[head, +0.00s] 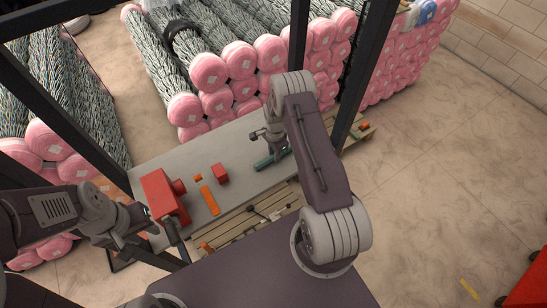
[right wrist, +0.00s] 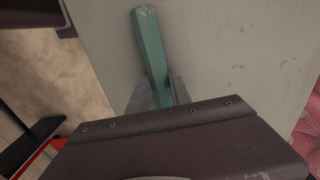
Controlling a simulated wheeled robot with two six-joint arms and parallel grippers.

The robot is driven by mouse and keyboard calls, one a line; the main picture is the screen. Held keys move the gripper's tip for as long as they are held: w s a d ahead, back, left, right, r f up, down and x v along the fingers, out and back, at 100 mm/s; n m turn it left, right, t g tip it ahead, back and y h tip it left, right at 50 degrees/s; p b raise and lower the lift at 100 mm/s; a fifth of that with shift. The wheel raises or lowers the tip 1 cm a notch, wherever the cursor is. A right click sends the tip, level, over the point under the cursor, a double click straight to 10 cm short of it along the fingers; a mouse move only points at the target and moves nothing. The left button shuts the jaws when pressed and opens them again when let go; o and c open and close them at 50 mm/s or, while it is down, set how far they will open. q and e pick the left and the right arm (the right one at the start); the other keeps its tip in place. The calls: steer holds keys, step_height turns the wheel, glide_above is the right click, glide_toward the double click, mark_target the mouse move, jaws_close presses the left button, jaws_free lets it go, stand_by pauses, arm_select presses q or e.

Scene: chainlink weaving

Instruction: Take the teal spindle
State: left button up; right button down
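The teal spindle (head: 264,162) is a slim faceted bar at the grey table's right part in the head view. In the head view my right gripper (head: 268,145) is just above the spindle. My left gripper (head: 168,232) is at the table's left front, near a red block; its fingers are too small to read.
A red block (head: 157,194), a small red cube (head: 219,172) and an orange strip (head: 209,200) are on the grey table (head: 235,140). A slatted wooden part (head: 245,221) runs along its front. Stacked pink-capped rolls (head: 240,60) stand behind. Dark frame posts (head: 365,60) rise around it.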

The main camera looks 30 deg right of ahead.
stand_by(0.4)
steer(key=shift+r+p, duration=2.15)
steer(key=shift+r, duration=0.9)
